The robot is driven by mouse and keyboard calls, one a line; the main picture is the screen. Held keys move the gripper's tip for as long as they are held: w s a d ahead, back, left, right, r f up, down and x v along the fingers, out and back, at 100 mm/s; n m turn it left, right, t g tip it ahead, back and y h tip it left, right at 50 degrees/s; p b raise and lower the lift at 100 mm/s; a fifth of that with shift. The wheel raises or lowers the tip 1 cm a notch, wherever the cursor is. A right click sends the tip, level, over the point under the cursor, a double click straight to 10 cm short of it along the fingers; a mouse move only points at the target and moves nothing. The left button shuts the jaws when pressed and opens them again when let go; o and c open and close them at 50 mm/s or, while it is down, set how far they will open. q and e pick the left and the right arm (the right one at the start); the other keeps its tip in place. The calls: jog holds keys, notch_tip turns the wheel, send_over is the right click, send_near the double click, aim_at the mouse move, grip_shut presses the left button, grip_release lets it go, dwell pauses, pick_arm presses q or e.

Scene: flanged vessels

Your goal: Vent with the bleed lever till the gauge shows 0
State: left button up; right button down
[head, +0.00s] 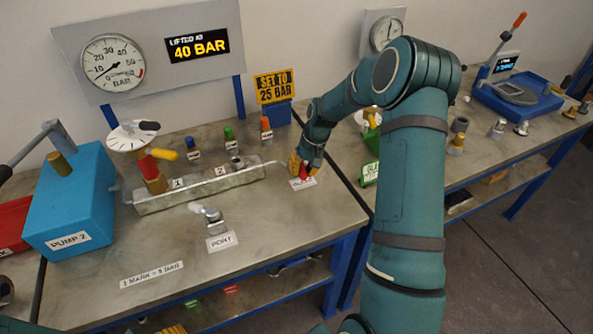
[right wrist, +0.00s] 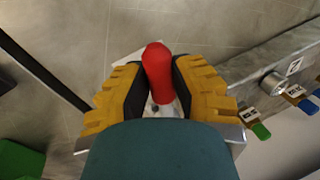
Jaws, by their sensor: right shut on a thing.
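The pressure gauge (head: 112,63) is a round white dial on the grey back panel. Its needle points to the lower left, below the 10 figure, close to the low end of the scale; the exact reading is too small to tell. The bleed lever (right wrist: 158,72) has a red grip. My right gripper (head: 303,172) is shut on it at the right end of the bench, beside a white label (head: 306,184) that it partly covers. In the right wrist view the red grip sits between both yellow-edged fingers (right wrist: 160,85). My left gripper is not in view.
A metal manifold block (head: 200,190) with a white dial knob (head: 133,135) lies left of my right gripper. A blue pump (head: 68,203) stands at the left. A sign reads SET TO 25 BAR (head: 275,86). The front of the bench is mostly clear around the port (head: 211,219).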

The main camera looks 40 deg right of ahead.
jog(key=shift+s+d+f+n+g, duration=0.1)
jog(key=shift+s+d+n+g, duration=0.1)
jog(key=shift+d+n, duration=0.3)
jog(key=shift+s+d+f+n+g, duration=0.15)
jog(key=shift+d+n+g, duration=0.1)
jog(key=shift+n, duration=0.45)
jog(key=c, duration=0.8)
grip_release()
jog(key=shift+d, duration=0.1)
jog(key=shift+o, duration=0.2)
jog(key=shift+r, duration=0.1)
jog(key=shift+w+r, duration=0.1)
jog(key=shift+r, duration=0.05)
jog(key=shift+d+r, duration=0.1)
jog(key=shift+r, duration=0.2)
jog(key=v, duration=1.1)
jog(key=shift+d, duration=0.2)
